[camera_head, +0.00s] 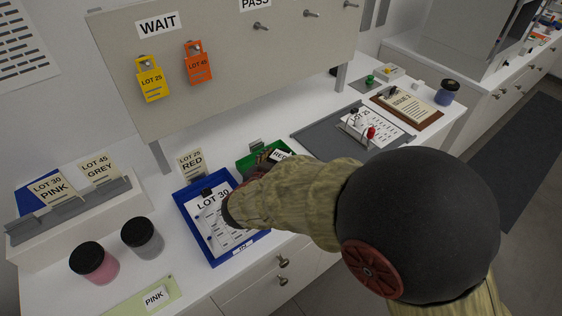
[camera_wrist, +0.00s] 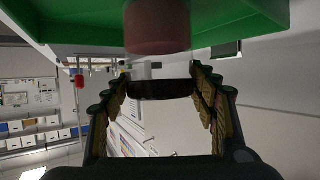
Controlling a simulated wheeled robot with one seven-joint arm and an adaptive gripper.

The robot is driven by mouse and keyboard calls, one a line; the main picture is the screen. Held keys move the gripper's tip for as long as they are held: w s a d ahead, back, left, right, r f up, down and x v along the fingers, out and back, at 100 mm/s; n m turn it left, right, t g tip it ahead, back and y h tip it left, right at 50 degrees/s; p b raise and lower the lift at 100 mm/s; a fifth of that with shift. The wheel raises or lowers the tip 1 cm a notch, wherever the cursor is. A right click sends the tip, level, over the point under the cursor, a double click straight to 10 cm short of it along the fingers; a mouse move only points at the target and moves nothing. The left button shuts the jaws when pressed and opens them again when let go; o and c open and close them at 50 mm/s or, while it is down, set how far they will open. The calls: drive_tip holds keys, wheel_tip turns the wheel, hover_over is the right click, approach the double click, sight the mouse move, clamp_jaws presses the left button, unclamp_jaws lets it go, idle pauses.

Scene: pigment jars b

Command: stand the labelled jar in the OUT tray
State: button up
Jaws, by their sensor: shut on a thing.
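My gripper (camera_wrist: 162,88) is shut on the black lid of a jar (camera_wrist: 157,32) with dull red contents, in the wrist view. The jar's base end is at the green tray (camera_wrist: 70,30); I cannot tell whether it touches the tray floor. In the head view my gripper (camera_head: 262,168) is over the green tray (camera_head: 246,163), and my arm hides most of both. A white RED label (camera_head: 282,155) shows just beyond my gripper; I cannot tell what it is fixed to. The green tray's own marking is hidden.
A blue tray (camera_head: 218,262) with a LOT 30 sheet lies left of the green tray. A pink jar (camera_head: 94,263) and a grey jar (camera_head: 142,238) stand at the left. A grey mat (camera_head: 312,143) with a LOT 25 sheet lies to the right. A board (camera_head: 220,90) stands behind.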

drive_tip(key=shift+f, duration=0.15)
drive_tip(key=o, duration=1.2)
drive_tip(key=shift+o, duration=0.6)
